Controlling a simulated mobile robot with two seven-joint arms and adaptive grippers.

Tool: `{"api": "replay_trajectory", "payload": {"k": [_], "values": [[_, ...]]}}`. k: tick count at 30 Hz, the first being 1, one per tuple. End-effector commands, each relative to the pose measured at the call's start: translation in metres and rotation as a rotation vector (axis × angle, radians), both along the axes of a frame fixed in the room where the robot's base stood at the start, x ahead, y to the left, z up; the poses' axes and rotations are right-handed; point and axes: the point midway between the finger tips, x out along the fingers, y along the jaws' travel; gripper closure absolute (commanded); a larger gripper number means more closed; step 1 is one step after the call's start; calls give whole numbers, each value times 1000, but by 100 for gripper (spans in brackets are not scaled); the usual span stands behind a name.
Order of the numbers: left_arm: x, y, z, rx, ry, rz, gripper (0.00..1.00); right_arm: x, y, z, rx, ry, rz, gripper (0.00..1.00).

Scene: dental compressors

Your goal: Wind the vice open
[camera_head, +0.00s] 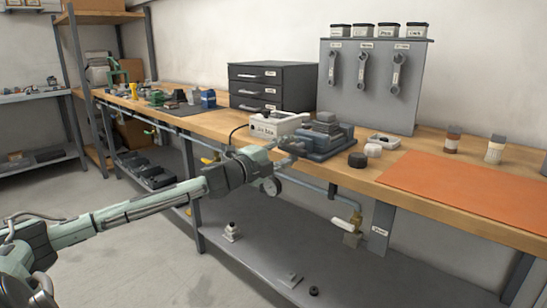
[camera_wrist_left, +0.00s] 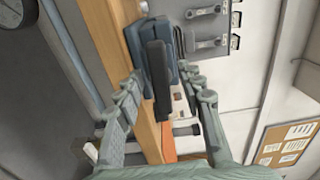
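The vice (camera_head: 328,138) is blue-grey and sits on the wooden bench near its front edge. My left gripper (camera_head: 288,149) is at the left front side of the vice. In the left wrist view the vice (camera_wrist_left: 133,42) is beyond the fingertips, with a dark upright bar (camera_wrist_left: 157,80) in front of it. My left gripper (camera_wrist_left: 162,88) is open, its fingers apart on either side of that bar. I cannot tell whether either finger touches it, or whether the bar is the vice's handle. My right gripper is not in view.
A white labelled box (camera_head: 272,124) stands left of the vice. A black round piece (camera_head: 357,160) and a white one (camera_head: 373,150) lie to its right. An orange mat (camera_head: 470,190) covers the right bench. A tool panel (camera_head: 370,85) and drawers (camera_head: 270,85) stand behind.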

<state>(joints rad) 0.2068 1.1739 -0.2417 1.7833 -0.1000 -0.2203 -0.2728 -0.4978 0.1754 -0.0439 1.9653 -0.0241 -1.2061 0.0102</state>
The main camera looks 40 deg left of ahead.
Motion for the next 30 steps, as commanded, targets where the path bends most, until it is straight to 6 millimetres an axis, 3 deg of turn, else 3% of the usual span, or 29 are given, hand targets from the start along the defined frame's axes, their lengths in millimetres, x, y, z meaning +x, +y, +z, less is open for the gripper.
{"api": "replay_trajectory", "payload": {"k": [30], "values": [[-108, 8, -2, 1, 3, -1, 62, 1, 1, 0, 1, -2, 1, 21]]}}
